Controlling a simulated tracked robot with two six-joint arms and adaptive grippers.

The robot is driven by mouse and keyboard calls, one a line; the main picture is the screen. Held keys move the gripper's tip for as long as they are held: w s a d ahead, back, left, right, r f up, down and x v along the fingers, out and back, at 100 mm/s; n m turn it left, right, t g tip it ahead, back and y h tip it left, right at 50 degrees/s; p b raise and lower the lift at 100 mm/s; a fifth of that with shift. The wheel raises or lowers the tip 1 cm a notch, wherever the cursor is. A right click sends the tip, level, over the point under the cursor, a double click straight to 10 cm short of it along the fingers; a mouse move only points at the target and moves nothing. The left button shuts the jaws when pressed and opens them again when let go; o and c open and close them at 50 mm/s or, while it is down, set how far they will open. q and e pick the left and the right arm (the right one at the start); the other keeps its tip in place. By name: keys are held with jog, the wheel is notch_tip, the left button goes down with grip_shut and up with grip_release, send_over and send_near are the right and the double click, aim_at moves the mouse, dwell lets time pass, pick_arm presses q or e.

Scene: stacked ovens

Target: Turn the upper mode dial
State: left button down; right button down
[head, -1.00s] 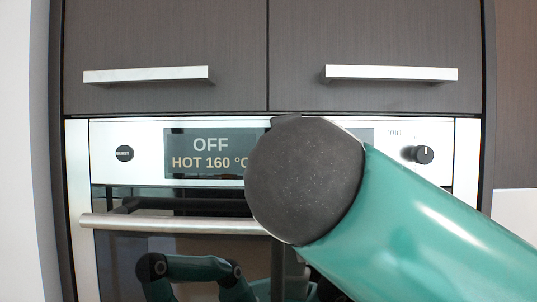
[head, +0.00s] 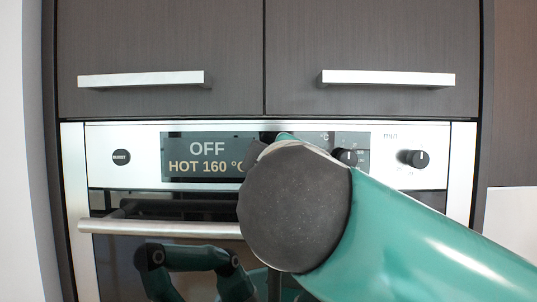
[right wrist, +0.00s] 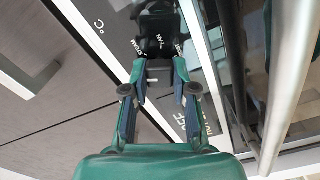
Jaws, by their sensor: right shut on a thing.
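The upper mode dial (right wrist: 158,65) is a small black knob on the oven panel, with mode words such as STEAM and FAN printed beside it. In the right wrist view my right gripper (right wrist: 158,72) has one finger on each side of the dial and is shut on it. In the head view my right arm's dark round joint covers the dial and the gripper. The display (head: 205,158) reads OFF and HOT 160 °C. My left gripper is not in view.
Another black dial (head: 345,157), near a °C mark, shows just right of my arm, and a mins dial (head: 416,158) stands further right. A round button (head: 121,157) is at the left. The oven handle (head: 150,228) runs below; cabinet handles (head: 388,77) are above.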

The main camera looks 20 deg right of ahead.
jog(key=n, duration=0.1)
jog(key=n+p, duration=0.1)
jog(key=n, duration=0.2)
jog(key=shift+a+f+n, duration=0.15)
jog(key=shift+f+n, duration=0.15)
jog(key=shift+n, duration=0.1)
jog(key=shift+f, duration=0.1)
jog(key=c, duration=0.9)
grip_release()
jog(key=shift+r, duration=0.2)
jog(key=v, duration=1.2)
jog(key=shift+p, duration=0.3)
